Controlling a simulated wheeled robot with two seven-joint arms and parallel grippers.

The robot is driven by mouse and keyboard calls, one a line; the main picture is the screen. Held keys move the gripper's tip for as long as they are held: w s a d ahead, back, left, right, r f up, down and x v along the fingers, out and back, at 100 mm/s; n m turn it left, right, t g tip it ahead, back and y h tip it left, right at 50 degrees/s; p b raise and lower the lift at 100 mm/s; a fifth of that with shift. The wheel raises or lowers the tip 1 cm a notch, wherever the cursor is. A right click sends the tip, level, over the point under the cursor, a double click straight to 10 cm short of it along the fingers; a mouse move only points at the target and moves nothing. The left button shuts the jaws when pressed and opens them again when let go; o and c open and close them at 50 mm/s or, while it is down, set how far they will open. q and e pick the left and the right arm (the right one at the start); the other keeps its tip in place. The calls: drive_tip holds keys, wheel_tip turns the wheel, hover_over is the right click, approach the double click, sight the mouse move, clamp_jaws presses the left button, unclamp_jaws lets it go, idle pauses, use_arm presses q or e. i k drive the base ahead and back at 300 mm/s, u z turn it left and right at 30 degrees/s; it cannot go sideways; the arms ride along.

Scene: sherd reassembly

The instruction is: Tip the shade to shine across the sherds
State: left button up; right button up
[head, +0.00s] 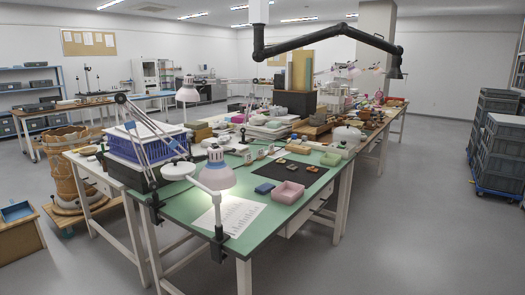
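A desk lamp is clamped to the front edge of the green-topped table (175,222). Its pale shade (217,177) faces down and glows over a printed white sheet (235,217). A second lamp on a jointed spring arm has a pinkish-white shade (187,91), higher up at the left side of the table. I cannot tell which shade the task means. Neither of my grippers is in view.
A blue crate (140,145) stands at the table's left. A black jointed arm (330,35) hangs overhead. The floor to the right is clear up to stacked grey crates (497,150).

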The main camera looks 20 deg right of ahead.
sight(215, 175)
drive_tip(key=z, duration=0.35)
drive_tip(key=i, duration=0.9)
drive_tip(key=u, duration=0.15)
